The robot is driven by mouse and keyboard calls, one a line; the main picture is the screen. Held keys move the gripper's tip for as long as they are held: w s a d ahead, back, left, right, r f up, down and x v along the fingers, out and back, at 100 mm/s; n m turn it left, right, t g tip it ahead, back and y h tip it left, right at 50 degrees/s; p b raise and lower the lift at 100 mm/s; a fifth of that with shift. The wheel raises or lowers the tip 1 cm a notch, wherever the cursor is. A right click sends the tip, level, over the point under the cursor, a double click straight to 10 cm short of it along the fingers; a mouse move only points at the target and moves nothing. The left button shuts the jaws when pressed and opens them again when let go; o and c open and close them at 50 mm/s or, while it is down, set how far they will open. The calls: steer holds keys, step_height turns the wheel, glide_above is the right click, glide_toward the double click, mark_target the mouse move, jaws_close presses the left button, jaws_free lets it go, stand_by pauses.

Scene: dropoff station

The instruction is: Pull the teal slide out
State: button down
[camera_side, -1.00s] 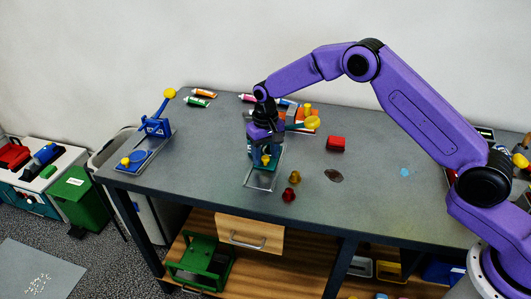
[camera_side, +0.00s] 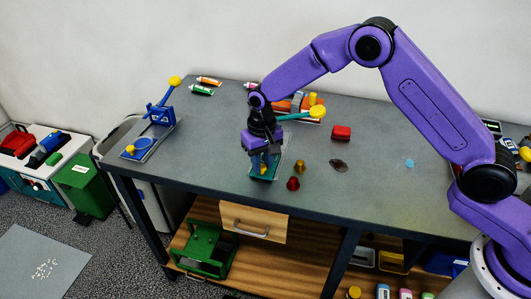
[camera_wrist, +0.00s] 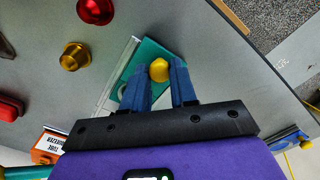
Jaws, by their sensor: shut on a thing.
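The teal slide (camera_side: 260,177) lies near the front edge of the table, in a pale grey track, with its yellow knob (camera_side: 264,168) upright on it. My gripper (camera_side: 263,163) points down over the slide, with its fingers on either side of the knob. In the wrist view the teal slide (camera_wrist: 146,52) shows between and beyond my blue fingers, and they are shut on the round yellow knob (camera_wrist: 159,70). The pale track (camera_wrist: 116,76) shows along the slide's left side. My gripper hides the back part of the slide and track in the side view.
A gold piece (camera_side: 300,166) and a dark red piece (camera_side: 293,183) stand just right of the slide. A red block (camera_side: 341,132) lies farther right. A blue lever device (camera_side: 158,122) stands at the left end. A teal-handled tool with a yellow end (camera_side: 317,112) is behind. The table's middle right is mostly clear.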

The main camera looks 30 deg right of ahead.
steer(key=shift+s+a, duration=0.2)
steer(key=shift+a, duration=0.05)
steer(key=c, duration=0.9)
jaws_free()
steer(key=shift+d, duration=0.1)
steer(key=shift+r, duration=0.3)
step_height(320, 180, up, 17)
steer(key=shift+f, duration=0.1)
